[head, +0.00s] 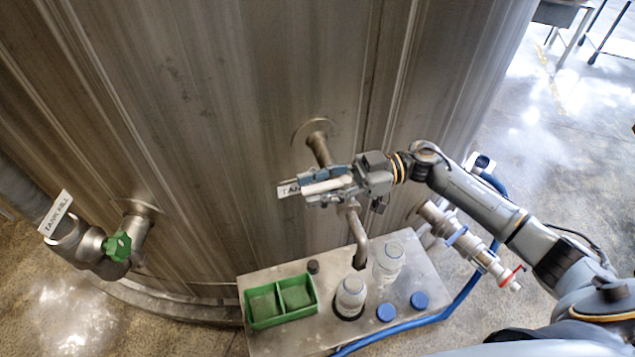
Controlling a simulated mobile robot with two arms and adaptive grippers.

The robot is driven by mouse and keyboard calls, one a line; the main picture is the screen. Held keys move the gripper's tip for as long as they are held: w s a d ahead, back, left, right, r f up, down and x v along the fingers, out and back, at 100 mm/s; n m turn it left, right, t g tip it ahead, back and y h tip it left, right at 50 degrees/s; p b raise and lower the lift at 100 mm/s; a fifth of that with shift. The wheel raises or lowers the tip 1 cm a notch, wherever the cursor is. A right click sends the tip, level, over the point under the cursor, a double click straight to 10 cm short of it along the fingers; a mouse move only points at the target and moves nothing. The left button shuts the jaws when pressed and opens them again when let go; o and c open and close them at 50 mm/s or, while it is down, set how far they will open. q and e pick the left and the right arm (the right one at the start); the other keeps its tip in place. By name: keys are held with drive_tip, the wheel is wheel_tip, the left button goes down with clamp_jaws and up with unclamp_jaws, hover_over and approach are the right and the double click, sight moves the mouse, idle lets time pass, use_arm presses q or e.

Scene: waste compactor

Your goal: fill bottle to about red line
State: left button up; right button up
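A clear bottle (351,292) stands upright in a dark round holder on the metal stand (290,342). A metal spout (358,240) comes down from the tank tap, its lower end close to the bottle's top. A second clear bottle (388,262) stands behind to the right. I cannot make out a red line or any liquid level. My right gripper (312,184) is at the tap above the spout, with a pale bar between its fingers; I cannot tell whether it grips it. A partly hidden white tag (287,190) is beside the fingertips. My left gripper is out of view.
A green two-part tray (282,318), a small black piece (313,267) and two blue caps (386,312) (419,300) are on the stand. A blue hose (440,318) runs along its right side. A green-handled valve (118,246) sticks out of the tank at left.

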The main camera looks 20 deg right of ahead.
drive_tip(key=shift+c, duration=0.4)
clamp_jaws()
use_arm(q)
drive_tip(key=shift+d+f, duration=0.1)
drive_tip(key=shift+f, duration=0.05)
use_arm(e)
drive_tip(key=shift+d, duration=0.1)
